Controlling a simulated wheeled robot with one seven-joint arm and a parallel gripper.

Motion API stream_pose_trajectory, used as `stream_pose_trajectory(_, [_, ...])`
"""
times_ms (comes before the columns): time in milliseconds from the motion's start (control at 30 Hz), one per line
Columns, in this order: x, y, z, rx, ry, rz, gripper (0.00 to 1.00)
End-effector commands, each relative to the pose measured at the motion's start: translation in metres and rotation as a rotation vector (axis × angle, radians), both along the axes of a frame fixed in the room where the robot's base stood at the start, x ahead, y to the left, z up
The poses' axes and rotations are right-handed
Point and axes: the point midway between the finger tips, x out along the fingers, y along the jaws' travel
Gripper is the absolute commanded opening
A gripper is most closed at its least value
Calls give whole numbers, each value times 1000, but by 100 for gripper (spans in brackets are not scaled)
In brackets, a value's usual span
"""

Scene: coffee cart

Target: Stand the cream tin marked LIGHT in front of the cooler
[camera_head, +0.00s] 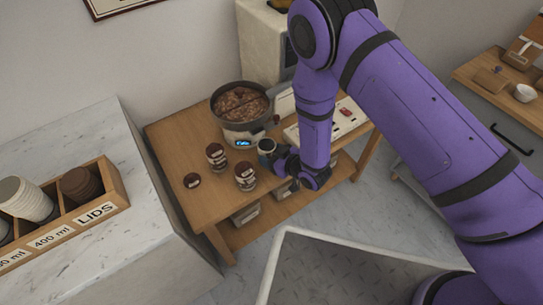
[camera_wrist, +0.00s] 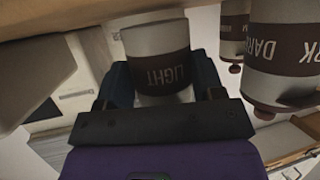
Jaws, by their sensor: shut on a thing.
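The cream tin marked LIGHT (camera_wrist: 158,68) is between the fingers of my gripper (camera_wrist: 162,88) in the wrist view, its brown label band facing the camera. In the head view the tin (camera_head: 267,146) shows small beside my gripper (camera_head: 272,158), which is shut on it. It looks upright; I cannot tell if its base touches the table. The cooler (camera_head: 241,104), a round dark pan of brown beans on a base with a lit blue display, is just behind and left of the tin.
Two brown-banded tins (camera_head: 216,156) (camera_head: 245,176) stand left of my gripper; one reads DARK (camera_wrist: 283,55) in the wrist view. A small brown disc (camera_head: 192,181) lies on the wooden table (camera_head: 208,206). A white panel (camera_head: 345,119) is at right.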

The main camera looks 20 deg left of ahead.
Motion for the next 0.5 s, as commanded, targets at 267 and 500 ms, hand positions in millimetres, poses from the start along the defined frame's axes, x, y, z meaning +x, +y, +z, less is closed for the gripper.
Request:
stream_pose_trajectory(267, [0, 0, -9, 3, -1, 0, 24])
stream_pose_trajectory(500, [0, 0, -11, 2, -1, 0, 76])
